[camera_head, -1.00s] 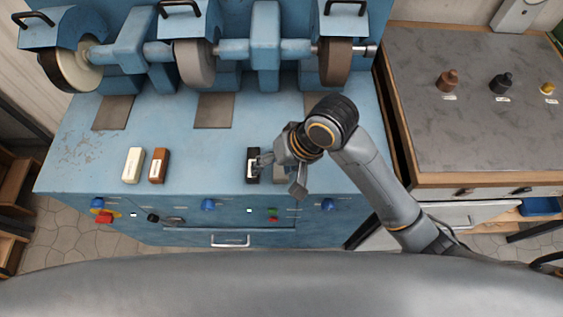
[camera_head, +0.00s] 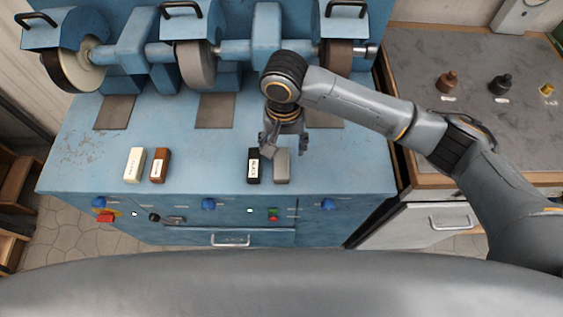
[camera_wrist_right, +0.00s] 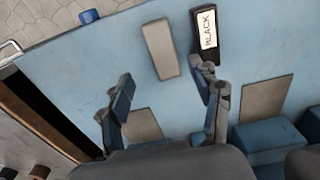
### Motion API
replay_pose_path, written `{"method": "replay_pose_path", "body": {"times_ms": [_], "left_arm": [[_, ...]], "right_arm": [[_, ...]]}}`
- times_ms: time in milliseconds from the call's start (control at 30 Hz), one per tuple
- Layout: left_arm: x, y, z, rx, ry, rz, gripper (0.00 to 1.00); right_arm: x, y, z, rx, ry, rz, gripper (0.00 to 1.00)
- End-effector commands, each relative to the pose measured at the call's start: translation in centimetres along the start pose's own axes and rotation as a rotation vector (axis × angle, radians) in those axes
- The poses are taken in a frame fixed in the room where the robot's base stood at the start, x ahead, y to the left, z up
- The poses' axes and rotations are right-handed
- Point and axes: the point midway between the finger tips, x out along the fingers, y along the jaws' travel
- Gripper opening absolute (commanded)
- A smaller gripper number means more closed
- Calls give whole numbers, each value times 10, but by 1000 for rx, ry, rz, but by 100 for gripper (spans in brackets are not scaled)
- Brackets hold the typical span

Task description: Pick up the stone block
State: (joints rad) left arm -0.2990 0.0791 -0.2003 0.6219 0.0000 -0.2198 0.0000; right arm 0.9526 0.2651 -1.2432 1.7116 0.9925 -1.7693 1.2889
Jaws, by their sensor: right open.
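The stone block (camera_head: 281,166) is a plain grey bar lying on the blue machine top, just right of a black block (camera_head: 254,167) with a white label. In the right wrist view the stone block (camera_wrist_right: 160,49) lies beyond the fingertips, roughly between their lines, and the black block (camera_wrist_right: 205,38) labelled BLACK is right beside it. My right gripper (camera_head: 284,148) is above the stone block, with its fingers apart. It also shows in the right wrist view (camera_wrist_right: 167,88), open and empty, one fingertip close to the black block in the picture. My left gripper is out of view.
A white block (camera_head: 134,165) and a brown block (camera_head: 160,166) lie to the left on the blue bench (camera_head: 100,150). Grinding wheels (camera_head: 195,63) stand at the back.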

Motion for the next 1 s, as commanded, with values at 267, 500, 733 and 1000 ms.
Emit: {"method": "replay_pose_path", "body": {"times_ms": [267, 500, 733, 1000], "left_arm": [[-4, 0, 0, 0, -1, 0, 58], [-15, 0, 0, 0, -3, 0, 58], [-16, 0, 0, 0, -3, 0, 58], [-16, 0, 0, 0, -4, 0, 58]], "right_arm": [[23, 0, 1, -1, 0, 1, 64], [57, -4, 7, 0, -1, 2, 64], [72, -4, 6, 0, 3, 0, 64], [72, -4, 6, -1, 3, -1, 40]]}}
